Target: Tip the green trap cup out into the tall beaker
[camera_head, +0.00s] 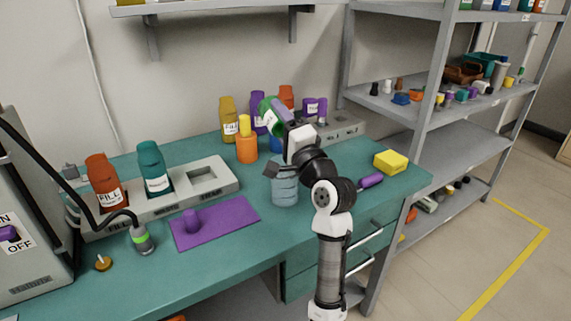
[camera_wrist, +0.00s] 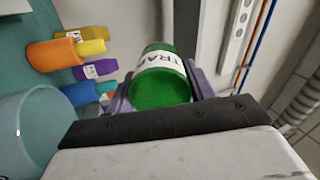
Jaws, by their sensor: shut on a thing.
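The green trap cup (camera_head: 268,112), with a white label, is held in my gripper (camera_head: 285,117) above the teal bench. In the wrist view the green cup (camera_wrist: 160,92) sits between the purple fingers of my gripper (camera_wrist: 160,85), which are shut on it. Part of its label lettering shows. The cup looks tilted in the head view; its contents cannot be made out. The tall clear beaker (camera_head: 285,190) stands upright on the bench, below and in front of the cup. In the wrist view the beaker (camera_wrist: 30,125) is large at the left, apart from the cup.
An orange container with a yellow top (camera_head: 246,145) and a yellow bottle (camera_head: 229,118) stand behind the beaker. A purple mat (camera_head: 235,218) lies left of it, before a grey rack (camera_head: 214,180) with bottles. A yellow block (camera_head: 391,161) lies to the right.

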